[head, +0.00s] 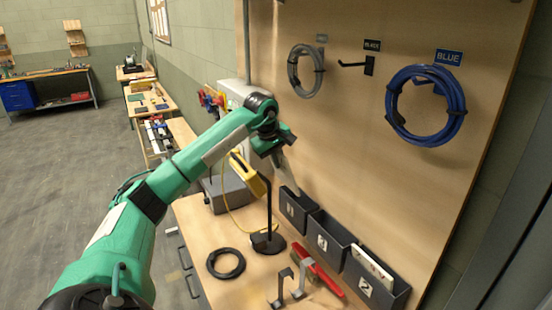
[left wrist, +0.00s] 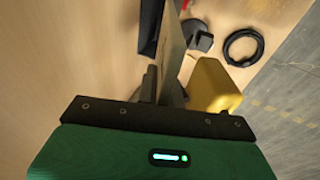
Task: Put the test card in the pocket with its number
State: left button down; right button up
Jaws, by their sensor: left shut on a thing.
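My left gripper (head: 279,160) is shut on the test card (head: 289,179), a thin pale card hanging down from the jaws. In the left wrist view the card (left wrist: 173,50) shows nearly edge-on, and its number cannot be read. Dark wall pockets stand in a row below the board. The card's lower end is close to or over the left pocket (head: 292,211); I cannot tell whether it is inside. The middle pocket (head: 325,244) looks empty. The right pocket (head: 368,290), with a label like 2, holds a pale card (head: 373,266). My right gripper is not in view.
A yellow device (head: 247,174) with a cable hangs on a black stand (head: 268,241) beside the gripper. A black coil (head: 226,263), a red-handled tool (head: 318,271) and grey hooks (head: 291,283) lie on the bench. Grey (head: 305,71) and blue (head: 426,105) cables hang on the board above.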

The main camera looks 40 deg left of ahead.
aim_at(289, 187)
pick_arm(q)
jog(key=shift+b+x, duration=0.35)
jog(key=shift+x, duration=0.55)
jog(key=shift+w+d+f+b, duration=0.1)
jog(key=shift+d+f+b, duration=0.1)
jog(key=shift+f+b, duration=0.3)
jog(key=shift+b+x, duration=0.3)
jog(key=shift+x, duration=1.1)
jog(key=shift+d+b+x, duration=0.15)
jog(key=shift+b+x, duration=0.2)
jog(key=shift+x, duration=0.45)
jog(key=shift+d+b+x, duration=0.15)
jog(key=shift+b+x, duration=0.15)
jog(key=shift+x, duration=0.55)
jog(key=shift+b+x, duration=0.7)
jog(key=shift+x, duration=0.85)
jog(key=shift+w+d+f, duration=0.15)
jog(key=shift+d+f, duration=0.1)
jog(key=shift+f, duration=0.35)
